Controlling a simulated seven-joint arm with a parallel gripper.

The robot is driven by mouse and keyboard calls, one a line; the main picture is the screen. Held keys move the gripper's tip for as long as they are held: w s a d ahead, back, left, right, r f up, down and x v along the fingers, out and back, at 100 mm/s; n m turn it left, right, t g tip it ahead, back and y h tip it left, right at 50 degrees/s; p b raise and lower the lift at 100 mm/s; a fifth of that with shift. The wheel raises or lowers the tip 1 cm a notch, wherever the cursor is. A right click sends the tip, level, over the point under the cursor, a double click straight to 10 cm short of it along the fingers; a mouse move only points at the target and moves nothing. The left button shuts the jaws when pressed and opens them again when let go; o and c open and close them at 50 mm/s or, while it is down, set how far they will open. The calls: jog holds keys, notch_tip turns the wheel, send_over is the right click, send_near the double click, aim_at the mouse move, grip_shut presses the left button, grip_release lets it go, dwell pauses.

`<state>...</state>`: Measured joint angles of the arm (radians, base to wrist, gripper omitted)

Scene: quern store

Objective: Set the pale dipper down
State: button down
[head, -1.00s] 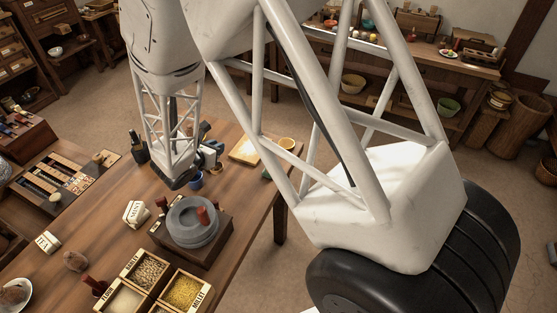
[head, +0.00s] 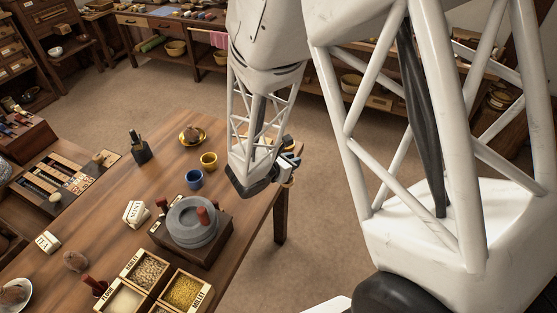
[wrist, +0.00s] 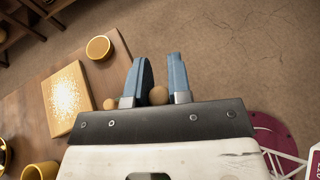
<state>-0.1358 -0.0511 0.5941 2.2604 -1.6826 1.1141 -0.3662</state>
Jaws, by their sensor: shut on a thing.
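My gripper (head: 291,161) is at the far right edge of the table in the head view, partly hidden by my arm. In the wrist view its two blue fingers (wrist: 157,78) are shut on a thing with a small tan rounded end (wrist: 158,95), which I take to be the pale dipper. Most of it is hidden by the fingers and the gripper body, so its bowl and tilt cannot be told. The fingertips show against the floor, past the table edge. A second small tan knob (wrist: 110,103) shows left of the fingers; I cannot tell what it belongs to.
A gold speckled board (wrist: 66,97) and a round yellow-rimmed pot (wrist: 99,48) lie left of my fingers.

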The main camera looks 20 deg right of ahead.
jog(key=shift+s+d, duration=0.15)
jog(key=shift+d, duration=0.05)
dwell(0.3)
jog(key=w+d+f, duration=0.1)
jog(key=w+d, duration=0.1)
jog(key=w, duration=1.3)
jog(key=shift+d+f, duration=0.2)
jog(key=shift+d, duration=0.1)
jog(key=shift+w+f, duration=0.2)
jog(key=shift+f, duration=0.7)
jog(key=shift+w+f, duration=0.15)
jog(key=shift+f, duration=0.75)
jog(key=shift+f, duration=0.15)
